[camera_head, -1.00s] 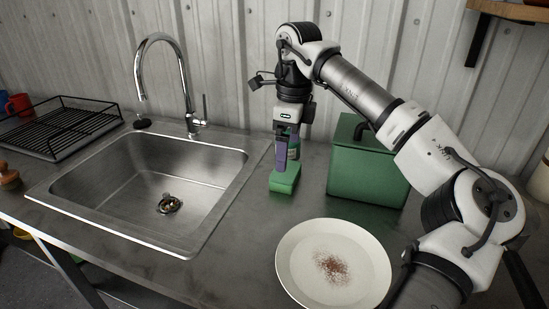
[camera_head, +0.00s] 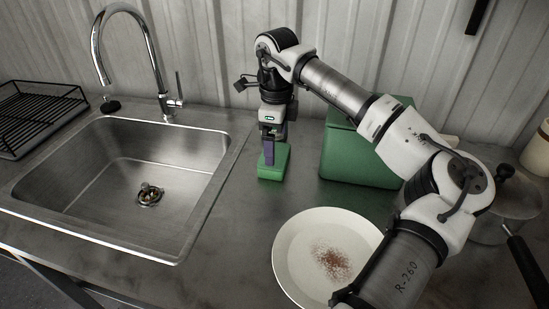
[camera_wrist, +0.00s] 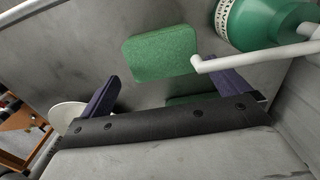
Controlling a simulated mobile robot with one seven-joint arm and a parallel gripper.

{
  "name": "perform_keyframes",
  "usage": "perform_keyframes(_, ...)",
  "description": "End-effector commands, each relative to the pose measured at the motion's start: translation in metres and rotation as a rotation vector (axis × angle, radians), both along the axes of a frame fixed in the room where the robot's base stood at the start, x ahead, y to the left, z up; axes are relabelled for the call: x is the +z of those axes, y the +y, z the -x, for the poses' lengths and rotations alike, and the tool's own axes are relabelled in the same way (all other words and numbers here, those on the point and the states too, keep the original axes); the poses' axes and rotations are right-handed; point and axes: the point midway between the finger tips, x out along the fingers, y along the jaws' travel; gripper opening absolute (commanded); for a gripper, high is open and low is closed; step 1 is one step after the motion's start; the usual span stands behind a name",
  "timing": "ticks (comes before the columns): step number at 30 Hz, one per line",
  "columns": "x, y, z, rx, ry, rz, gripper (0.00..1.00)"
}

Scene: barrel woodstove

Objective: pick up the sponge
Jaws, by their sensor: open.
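The green sponge (camera_head: 283,167) is on the metal counter between the sink and a green box. It also shows in the wrist view (camera_wrist: 160,53), a rounded green block beyond and between the fingertips. My gripper (camera_head: 268,160) points down at the sponge, its purple finger covering part of it in the head view. In the wrist view my gripper (camera_wrist: 157,72) has its two purple fingers wide apart, with nothing held between them. I cannot tell the exact height of the fingertips above the sponge.
A green bottle with a white nozzle (camera_wrist: 262,22) is close beside the sponge and right finger. The green box (camera_head: 355,165) stands right, a soiled white plate (camera_head: 296,262) in front, the sink (camera_head: 85,190) left. A pan (camera_head: 512,205) is far right.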

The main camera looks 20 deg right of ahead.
Motion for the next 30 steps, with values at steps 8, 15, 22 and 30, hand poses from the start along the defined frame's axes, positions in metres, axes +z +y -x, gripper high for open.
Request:
perform_keyframes(8, -0.029, 0.003, -0.004, 0.002, 0.002, -0.004, 1.00)
perform_keyframes(15, -0.053, 0.002, -0.004, 0.001, 0.000, 0.000, 1.00)
perform_keyframes(22, -0.054, 0.002, -0.004, 0.001, -0.001, 0.001, 0.96)
perform_keyframes(30, -0.054, 0.002, -0.004, 0.001, -0.001, 0.001, 0.66)
